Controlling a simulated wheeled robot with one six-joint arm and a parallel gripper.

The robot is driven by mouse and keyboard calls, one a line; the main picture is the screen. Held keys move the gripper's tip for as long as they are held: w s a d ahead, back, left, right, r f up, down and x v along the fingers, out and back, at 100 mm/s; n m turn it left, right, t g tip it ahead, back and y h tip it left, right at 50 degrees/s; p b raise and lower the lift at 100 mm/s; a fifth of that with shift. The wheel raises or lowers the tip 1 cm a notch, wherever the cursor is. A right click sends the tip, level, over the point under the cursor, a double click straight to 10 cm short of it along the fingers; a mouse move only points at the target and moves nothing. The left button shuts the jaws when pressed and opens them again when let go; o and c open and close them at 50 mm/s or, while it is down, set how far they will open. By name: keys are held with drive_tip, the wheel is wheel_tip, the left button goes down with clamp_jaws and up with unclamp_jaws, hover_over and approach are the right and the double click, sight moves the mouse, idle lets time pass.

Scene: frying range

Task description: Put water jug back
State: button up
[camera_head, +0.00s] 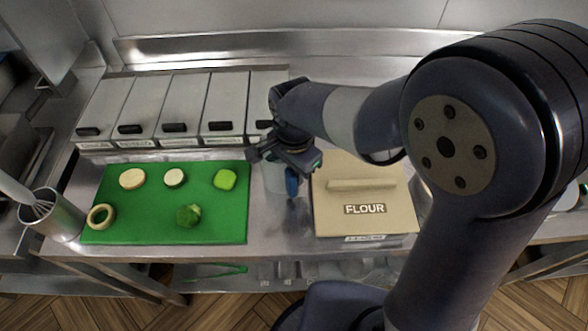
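My gripper (287,163) is over the steel counter, between the green board and the flour box, pointing down. Just below it is a pale, see-through vessel (275,181) that looks like the water jug, with a dark blue part (291,182) at its right side that may be its handle. My gripper and wrist hide the jug's top. I cannot tell whether the fingers touch the jug or whether it stands on the counter.
A green cutting board (215,232) with cut vegetables lies to the left. A closed flour box (365,222) stands close on the right. Lidded steel bins (178,105) line the back. A steel container (57,220) with a whisk stands far left.

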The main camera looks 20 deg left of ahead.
drive_tip(key=shift+o, duration=0.4)
drive_tip(key=shift+r, duration=0.15)
drive_tip(key=shift+r, duration=0.25)
wheel_tip(320, 180, up, 12)
drive_tip(key=shift+f, duration=0.2)
drive_tip(key=shift+s+a, duration=0.1)
